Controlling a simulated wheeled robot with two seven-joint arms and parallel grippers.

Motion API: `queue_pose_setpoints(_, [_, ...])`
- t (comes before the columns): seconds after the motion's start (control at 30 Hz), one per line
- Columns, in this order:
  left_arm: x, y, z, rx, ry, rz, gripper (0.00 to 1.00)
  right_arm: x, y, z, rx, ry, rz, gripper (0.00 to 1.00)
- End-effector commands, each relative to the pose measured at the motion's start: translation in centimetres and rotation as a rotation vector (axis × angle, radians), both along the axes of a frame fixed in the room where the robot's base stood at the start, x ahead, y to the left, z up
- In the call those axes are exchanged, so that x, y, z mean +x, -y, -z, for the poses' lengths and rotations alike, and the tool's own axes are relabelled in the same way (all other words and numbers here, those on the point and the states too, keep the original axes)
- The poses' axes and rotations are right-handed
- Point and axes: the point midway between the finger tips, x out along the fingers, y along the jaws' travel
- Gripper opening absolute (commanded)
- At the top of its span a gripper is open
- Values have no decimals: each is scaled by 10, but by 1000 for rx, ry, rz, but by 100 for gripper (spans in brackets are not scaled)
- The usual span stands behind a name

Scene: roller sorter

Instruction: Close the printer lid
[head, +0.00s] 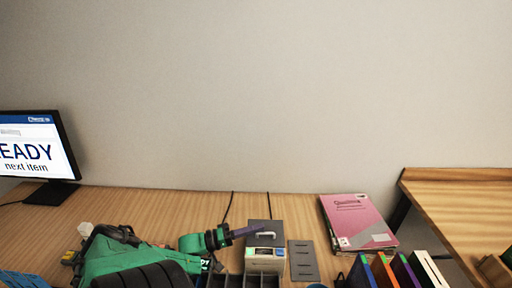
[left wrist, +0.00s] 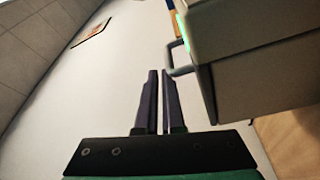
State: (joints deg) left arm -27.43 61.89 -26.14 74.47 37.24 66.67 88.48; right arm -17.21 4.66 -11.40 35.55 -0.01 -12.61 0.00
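The printer (head: 265,255) is a small pale box on the desk, with a dark grey lid panel (head: 258,226) at its back and a pale handle on it. I cannot tell the lid's exact angle. My left gripper (head: 258,229) comes in from the left, its purple fingers at the lid, just above the handle. In the left wrist view the fingers (left wrist: 160,75) are nearly together with only a thin gap and nothing between them. The grey handle (left wrist: 180,71) is just right of the tips; contact is unclear. My right gripper is not in view.
A monitor (head: 38,150) stands at the left. A grey slotted plate (head: 303,260) lies right of the printer, and a pink booklet (head: 358,222) lies farther right. Several coloured upright folders (head: 382,271) stand at the front right. Dark dividers (head: 262,281) stand in front of the printer.

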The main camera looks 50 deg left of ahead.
Motion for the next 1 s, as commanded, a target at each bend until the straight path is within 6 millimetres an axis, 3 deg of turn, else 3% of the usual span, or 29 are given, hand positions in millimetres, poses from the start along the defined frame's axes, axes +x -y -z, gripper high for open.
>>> queue_pose_setpoints(0.57, [1, -3, -181, -3, 9, 1, 0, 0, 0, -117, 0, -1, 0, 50])
queue_pose_setpoints(0.63, [1, -3, -174, -10, 9, -3, 0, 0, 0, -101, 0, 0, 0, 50])
queue_pose_setpoints(0.8, [2, -3, -190, -5, 13, -2, 0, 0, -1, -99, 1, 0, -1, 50])
queue_pose_setpoints(1.0, [3, -4, -194, -3, 13, -1, 0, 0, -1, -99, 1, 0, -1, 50])
